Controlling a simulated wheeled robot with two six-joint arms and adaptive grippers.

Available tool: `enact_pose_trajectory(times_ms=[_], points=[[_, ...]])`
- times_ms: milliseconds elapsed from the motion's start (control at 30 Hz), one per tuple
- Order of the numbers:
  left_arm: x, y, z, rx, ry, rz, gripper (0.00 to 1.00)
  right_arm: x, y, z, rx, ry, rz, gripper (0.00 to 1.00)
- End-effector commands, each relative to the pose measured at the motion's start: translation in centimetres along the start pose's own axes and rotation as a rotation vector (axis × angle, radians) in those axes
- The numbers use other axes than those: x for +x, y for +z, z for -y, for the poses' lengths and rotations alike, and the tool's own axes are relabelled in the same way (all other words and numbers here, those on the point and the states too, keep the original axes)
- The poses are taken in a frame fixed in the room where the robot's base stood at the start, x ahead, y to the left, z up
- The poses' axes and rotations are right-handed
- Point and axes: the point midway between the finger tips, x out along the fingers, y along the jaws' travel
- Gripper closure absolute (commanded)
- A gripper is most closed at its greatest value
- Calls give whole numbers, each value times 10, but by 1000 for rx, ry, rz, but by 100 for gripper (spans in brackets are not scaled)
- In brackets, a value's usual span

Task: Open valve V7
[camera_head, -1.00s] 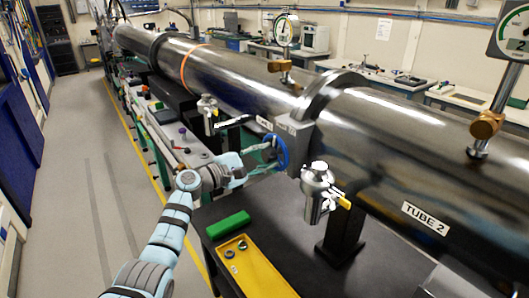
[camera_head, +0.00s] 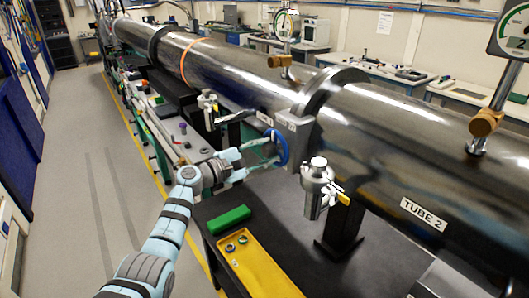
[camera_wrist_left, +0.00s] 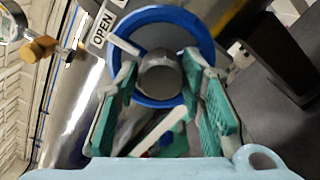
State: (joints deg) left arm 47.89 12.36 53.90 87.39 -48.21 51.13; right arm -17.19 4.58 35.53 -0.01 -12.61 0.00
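A blue handwheel (camera_head: 280,148) sits on the side of the steel tube's flange block (camera_head: 295,132). In the left wrist view the blue wheel (camera_wrist_left: 206,40) fills the upper middle, with a grey hub (camera_wrist_left: 160,76) at its centre and a white OPEN label (camera_wrist_left: 103,28) beside it. My left gripper (camera_head: 269,151) is at the wheel, its two fingers spread. In the left wrist view the left gripper (camera_wrist_left: 160,68) has its green-padded fingers apart, on either side of the hub. I cannot tell whether they touch the rim. No V7 marking is readable. My right gripper is not in view.
Below are a dark bench (camera_head: 285,225), a green block (camera_head: 229,220) and a yellow tray (camera_head: 262,268) with small rings. A similar small valve (camera_head: 208,104) stands farther back. The left floor is clear.

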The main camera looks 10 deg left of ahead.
Motion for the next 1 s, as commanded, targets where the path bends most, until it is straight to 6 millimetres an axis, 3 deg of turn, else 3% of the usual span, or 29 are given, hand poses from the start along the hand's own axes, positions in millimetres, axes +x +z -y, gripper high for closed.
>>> enact_pose_trajectory(times_ms=[33,267,700,1000], points=[[0,-3,8,-6,-14,-3,46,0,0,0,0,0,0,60],[-7,-4,7,-3,-13,-5,46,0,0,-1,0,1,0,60],[-109,-3,2,0,-5,-4,46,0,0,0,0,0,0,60],[-120,-1,1,-2,-1,0,46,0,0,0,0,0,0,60]])
